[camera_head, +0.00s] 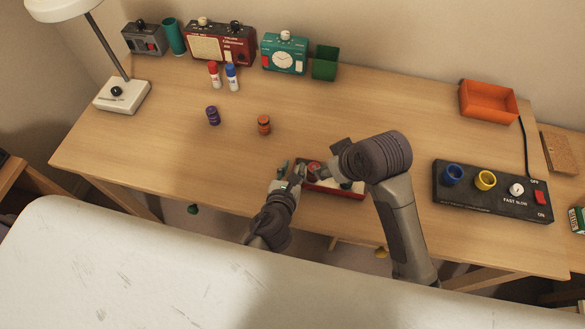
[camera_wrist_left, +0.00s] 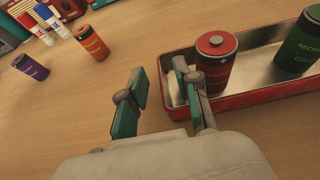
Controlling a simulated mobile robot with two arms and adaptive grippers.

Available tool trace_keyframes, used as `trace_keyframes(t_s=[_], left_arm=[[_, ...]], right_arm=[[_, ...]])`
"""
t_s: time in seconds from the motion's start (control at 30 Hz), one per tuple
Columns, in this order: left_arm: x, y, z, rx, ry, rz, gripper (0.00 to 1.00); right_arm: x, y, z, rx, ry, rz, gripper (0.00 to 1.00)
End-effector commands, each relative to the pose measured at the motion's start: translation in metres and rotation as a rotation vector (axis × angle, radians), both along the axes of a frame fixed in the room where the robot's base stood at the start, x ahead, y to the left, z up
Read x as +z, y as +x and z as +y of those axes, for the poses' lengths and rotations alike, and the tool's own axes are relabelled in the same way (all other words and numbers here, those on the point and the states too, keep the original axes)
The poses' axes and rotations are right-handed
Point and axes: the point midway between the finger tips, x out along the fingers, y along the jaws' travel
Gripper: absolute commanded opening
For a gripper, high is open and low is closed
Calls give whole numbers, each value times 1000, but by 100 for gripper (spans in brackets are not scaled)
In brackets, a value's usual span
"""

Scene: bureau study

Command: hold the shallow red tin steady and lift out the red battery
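The shallow red tin (camera_head: 345,192) is on the desk near its front edge, partly covered by my arms. In the left wrist view the red battery (camera_wrist_left: 217,65) stands upright inside the tin, near its left end wall. My left gripper (camera_head: 290,175) is at the tin's left end. In the left wrist view its fingers (camera_wrist_left: 160,100) are apart, one outside the end wall and one over or inside the tin, beside the red battery. My right gripper (camera_head: 322,172) is above the tin; its fingertips are too small and hidden to read.
A green battery (camera_wrist_left: 302,45) stands in the tin, right of the red one. The desk's middle is clear.

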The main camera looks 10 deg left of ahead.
Motion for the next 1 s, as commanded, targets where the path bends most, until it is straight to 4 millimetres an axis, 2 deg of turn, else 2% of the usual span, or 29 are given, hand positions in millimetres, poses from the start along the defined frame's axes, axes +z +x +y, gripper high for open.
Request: trace_keyframes(t_s=[0.23,0.43,0.9,0.93,1.0], left_arm=[[0,1,0,0,-1,0,32],[0,1,0,0,-1,0,1],[0,1,0,0,-1,-1,0],[0,1,0,0,-1,-1,0],[0,1,0,0,-1,-1,0]], right_arm=[[0,0,0,0,0,0,42],[0,0,0,0,0,0,42],[0,0,0,0,0,0,42],[0,0,0,0,0,0,46],[-2,0,0,-3,4,-3,46]])
